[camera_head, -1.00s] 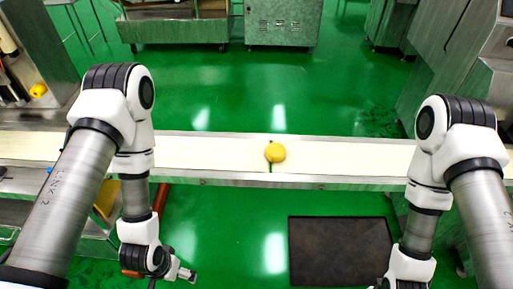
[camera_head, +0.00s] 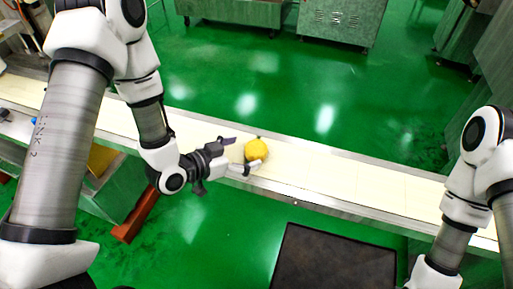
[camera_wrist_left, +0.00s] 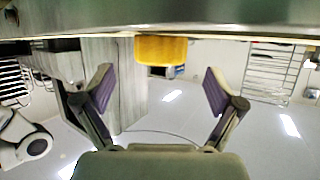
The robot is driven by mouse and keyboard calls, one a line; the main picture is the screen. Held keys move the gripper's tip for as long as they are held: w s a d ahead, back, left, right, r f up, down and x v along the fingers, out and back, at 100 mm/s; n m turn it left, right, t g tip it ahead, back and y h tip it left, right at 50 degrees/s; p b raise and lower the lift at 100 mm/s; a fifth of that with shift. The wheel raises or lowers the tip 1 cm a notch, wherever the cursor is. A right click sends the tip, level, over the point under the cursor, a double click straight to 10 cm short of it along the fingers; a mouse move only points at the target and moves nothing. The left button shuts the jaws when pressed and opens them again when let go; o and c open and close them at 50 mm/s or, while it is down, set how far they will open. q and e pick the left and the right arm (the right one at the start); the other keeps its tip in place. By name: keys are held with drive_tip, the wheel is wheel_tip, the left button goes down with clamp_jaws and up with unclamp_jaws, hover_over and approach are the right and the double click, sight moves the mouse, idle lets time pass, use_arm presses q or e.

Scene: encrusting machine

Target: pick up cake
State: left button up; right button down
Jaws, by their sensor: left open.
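In the left wrist view the cake (camera_wrist_left: 161,50) shows at the top middle, beyond and between the spread purple-padded fingers of my left gripper (camera_wrist_left: 160,88). The gripper is not closed on it. My right arm is at the right of the head view, and its gripper is out of the picture.
The belt's metal side rail (camera_head: 290,198) runs along its near edge, close to the left gripper. A dark mat (camera_head: 330,262) lies on the green floor in front. Metal cabinets (camera_head: 341,20) stand at the back. The belt right of the cake is clear.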

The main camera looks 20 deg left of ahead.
sight(253, 149)
use_arm(q)
drive_tip(key=x, duration=0.5)
drive_tip(key=shift+s+a+r, duration=0.2)
drive_tip(key=shift+s, duration=0.1)
drive_tip(key=c, duration=1.3)
